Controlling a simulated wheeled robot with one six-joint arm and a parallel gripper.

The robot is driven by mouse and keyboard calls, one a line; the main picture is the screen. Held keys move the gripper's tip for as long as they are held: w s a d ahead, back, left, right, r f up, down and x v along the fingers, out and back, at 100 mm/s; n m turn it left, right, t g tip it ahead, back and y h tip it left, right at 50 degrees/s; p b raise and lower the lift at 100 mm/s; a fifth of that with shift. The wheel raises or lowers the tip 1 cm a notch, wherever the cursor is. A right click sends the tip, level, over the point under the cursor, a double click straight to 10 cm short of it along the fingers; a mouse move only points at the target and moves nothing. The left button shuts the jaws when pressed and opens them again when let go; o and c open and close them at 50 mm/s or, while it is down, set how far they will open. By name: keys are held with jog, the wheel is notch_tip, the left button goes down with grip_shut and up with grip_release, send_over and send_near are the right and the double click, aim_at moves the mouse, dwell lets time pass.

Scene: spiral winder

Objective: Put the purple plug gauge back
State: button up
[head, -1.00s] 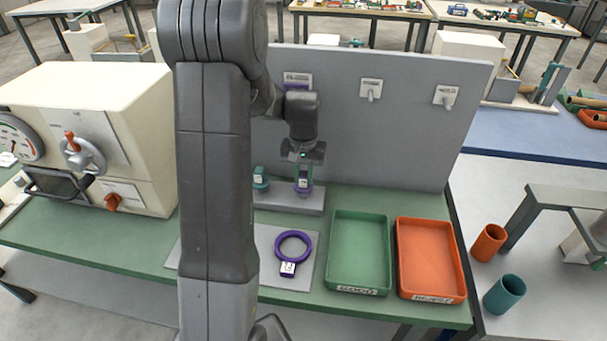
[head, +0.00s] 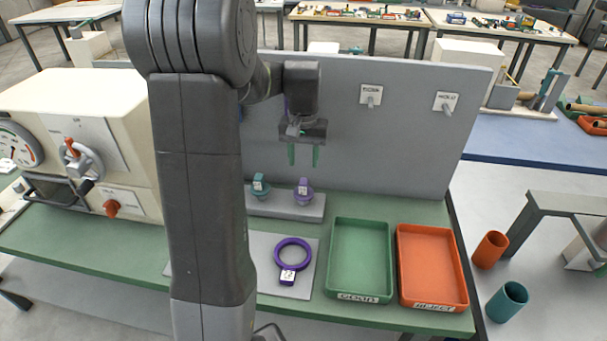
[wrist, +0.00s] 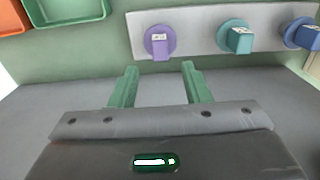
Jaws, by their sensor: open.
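The purple plug gauge (head: 303,193) sits upright in the grey rack (head: 284,207) at the foot of the grey back panel. It also shows in the wrist view (wrist: 160,42), next to a teal plug gauge (wrist: 236,38) and a blue one (wrist: 303,33). My gripper (head: 303,160) is above the purple plug gauge and apart from it. Its two green fingers are spread with nothing between them, as the wrist view (wrist: 157,85) also shows. The blue plug gauge is hidden behind my arm in the head view.
A purple ring gauge (head: 293,243) lies on a grey mat (head: 258,243). A green tray (head: 359,222) and an orange tray (head: 430,232) stand to the right, both empty. The back panel (head: 410,150) rises behind the rack. A cream machine (head: 90,110) is at left.

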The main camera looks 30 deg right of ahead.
jog(key=shift+r, duration=1.85)
